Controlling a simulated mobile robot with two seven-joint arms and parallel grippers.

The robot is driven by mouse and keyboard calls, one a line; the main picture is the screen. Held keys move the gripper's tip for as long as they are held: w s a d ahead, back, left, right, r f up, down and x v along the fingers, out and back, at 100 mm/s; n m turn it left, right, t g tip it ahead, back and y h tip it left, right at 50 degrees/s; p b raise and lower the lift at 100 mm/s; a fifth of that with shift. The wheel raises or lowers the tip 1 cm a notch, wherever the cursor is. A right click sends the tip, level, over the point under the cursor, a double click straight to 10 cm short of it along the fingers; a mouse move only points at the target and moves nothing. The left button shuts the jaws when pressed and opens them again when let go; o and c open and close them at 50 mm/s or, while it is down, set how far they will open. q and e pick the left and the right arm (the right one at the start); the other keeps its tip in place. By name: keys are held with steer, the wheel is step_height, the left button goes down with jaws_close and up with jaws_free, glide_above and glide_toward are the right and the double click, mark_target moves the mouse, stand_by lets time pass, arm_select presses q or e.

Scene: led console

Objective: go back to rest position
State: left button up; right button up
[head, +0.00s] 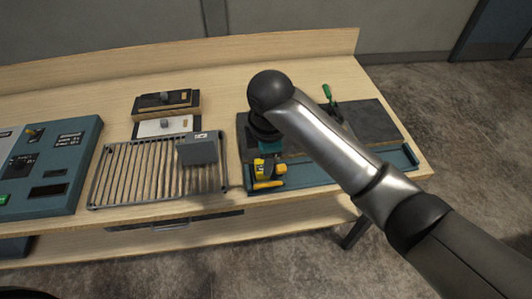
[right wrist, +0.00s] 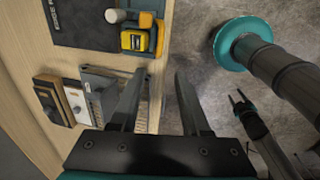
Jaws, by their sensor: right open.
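My right arm (head: 335,145) reaches in from the lower right of the head view, its dark rounded joint over the right half of the workbench. The fingers show across the bench's front edge and the floor. A small two-pronged gripper, apparently my left one (right wrist: 238,97), hangs over the floor at the right of that view. Its jaws are too small to judge, and it does not show in the head view.
The workbench (head: 310,50) carries a teal console (head: 70,180), a wire rack (head: 130,178) with a grey block (head: 198,151), two small panels (head: 166,103) and a teal tray (head: 400,157). A yellow device (head: 267,176) stands by the tray's left end. Floor at right is clear.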

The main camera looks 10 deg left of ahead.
steer(key=shift+s+r, duration=0.1)
steer(key=shift+r, duration=0.5)
